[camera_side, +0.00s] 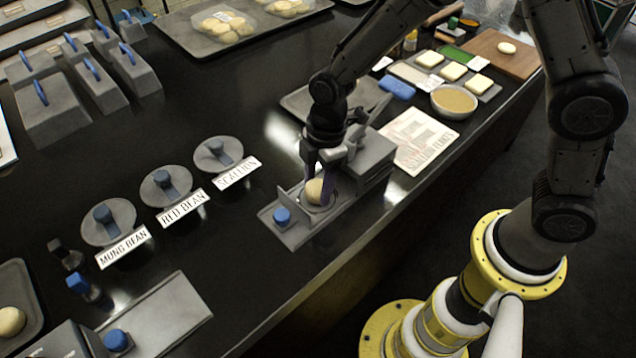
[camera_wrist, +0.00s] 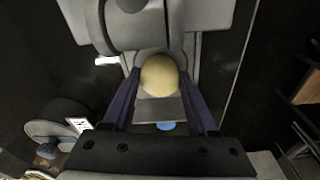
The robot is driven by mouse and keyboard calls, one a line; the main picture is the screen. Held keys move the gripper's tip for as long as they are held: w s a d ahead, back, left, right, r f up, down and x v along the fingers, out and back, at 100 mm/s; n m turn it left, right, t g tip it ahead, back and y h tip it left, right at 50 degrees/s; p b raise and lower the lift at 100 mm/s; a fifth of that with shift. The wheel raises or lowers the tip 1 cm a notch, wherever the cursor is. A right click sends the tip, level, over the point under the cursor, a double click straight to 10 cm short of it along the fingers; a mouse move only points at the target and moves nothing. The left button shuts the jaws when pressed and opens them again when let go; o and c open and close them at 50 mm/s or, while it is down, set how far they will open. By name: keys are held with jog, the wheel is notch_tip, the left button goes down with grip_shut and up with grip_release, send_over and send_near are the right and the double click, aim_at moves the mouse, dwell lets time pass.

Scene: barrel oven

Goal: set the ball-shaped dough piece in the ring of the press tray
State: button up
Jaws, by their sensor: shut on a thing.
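The ball-shaped dough piece (camera_side: 315,190) is pale and round, and my gripper (camera_side: 318,184) is shut on it. In the wrist view the dough ball (camera_wrist: 159,76) sits between the two purple fingers of my gripper (camera_wrist: 160,84). The press tray (camera_side: 300,226) is a grey plate with a blue knob at its front left end. Its ring (camera_side: 333,196) shows around and just beneath the dough. The dough is at the ring; I cannot tell whether it rests on the tray or is slightly above it.
The grey press body (camera_side: 372,160) stands just behind the ring. Lidded pots labelled mung bean (camera_side: 108,222), red bean (camera_side: 166,186) and scallion (camera_side: 218,154) stand to the left. A printed sheet (camera_side: 420,140) and a bowl (camera_side: 453,101) lie to the right. The counter's front edge is close.

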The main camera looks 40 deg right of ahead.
jog(key=shift+f, duration=0.3)
jog(key=o, duration=1.3)
jog(key=shift+o, duration=0.2)
jog(key=s+d+r+m+t, duration=0.15)
jog(key=d+r, duration=0.25)
jog(key=r, duration=0.5)
jog(key=s+d+r+m, duration=0.3)
jog(key=r, duration=0.6)
jog(key=s+d+r+m+t, duration=0.1)
jog(key=s+d+m+t, duration=0.1)
jog(key=s+d+m, duration=0.3)
jog(key=s+d+r+m+t+h, duration=0.1)
jog(key=s+d+m, duration=0.3)
jog(key=s, duration=0.5)
jog(key=shift+s+d+r+m+t, duration=0.4)
jog(key=shift+r+m, duration=0.2)
jog(key=shift+m, duration=0.55)
jog(key=shift+w, duration=0.1)
